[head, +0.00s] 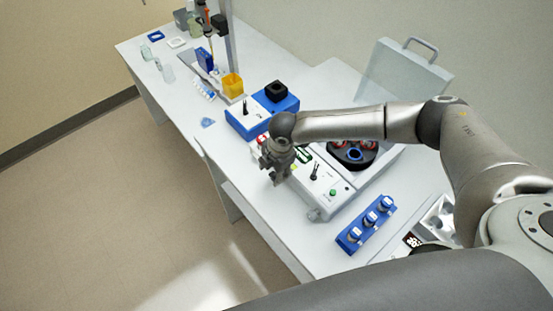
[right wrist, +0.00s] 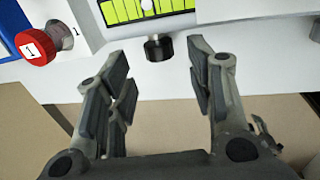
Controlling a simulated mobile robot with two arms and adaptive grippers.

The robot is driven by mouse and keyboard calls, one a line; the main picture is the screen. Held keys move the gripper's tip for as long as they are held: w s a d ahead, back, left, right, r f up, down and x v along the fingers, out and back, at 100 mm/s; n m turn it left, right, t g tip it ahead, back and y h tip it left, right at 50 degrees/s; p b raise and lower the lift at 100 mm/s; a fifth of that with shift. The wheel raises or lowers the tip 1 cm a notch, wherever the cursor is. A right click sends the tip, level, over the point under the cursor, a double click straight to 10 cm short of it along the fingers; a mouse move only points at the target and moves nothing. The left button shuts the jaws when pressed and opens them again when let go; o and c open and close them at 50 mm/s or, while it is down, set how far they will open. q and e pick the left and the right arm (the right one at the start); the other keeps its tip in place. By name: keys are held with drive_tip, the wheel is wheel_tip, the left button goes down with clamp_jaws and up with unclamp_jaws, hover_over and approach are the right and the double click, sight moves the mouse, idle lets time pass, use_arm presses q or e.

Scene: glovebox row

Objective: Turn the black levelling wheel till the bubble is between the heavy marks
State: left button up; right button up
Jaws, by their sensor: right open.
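The black levelling wheel (right wrist: 158,47) shows at the top middle of the right wrist view, under the front edge of a white instrument. Above it is a yellow-green level vial (right wrist: 122,10) with dark marks. Its pale bubble (right wrist: 148,5) is at the picture's top edge; I cannot tell how it lies to the heavy marks. My right gripper (right wrist: 155,72) is open and empty. Its fingers are either side of the wheel in the picture, apart from it. In the head view my right gripper (head: 275,162) is at the instrument's front edge and hides the wheel. My left gripper is out of view.
A red knob marked 1 (right wrist: 37,47) sits left of the wheel. The white instrument (head: 315,190) has an open lid (head: 402,75) and a black rotor. A blue rack (head: 366,224) with several capped vials stands at right. A blue-and-white device (head: 262,108) stands behind. Floor in front is clear.

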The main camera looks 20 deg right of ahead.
wheel_tip(320, 180, up, 8)
drive_tip(key=s, duration=0.1)
drive_tip(key=shift+s+d, duration=0.15)
drive_tip(key=shift+d, duration=0.1)
drive_tip(key=shift+f, duration=0.1)
idle(0.6)
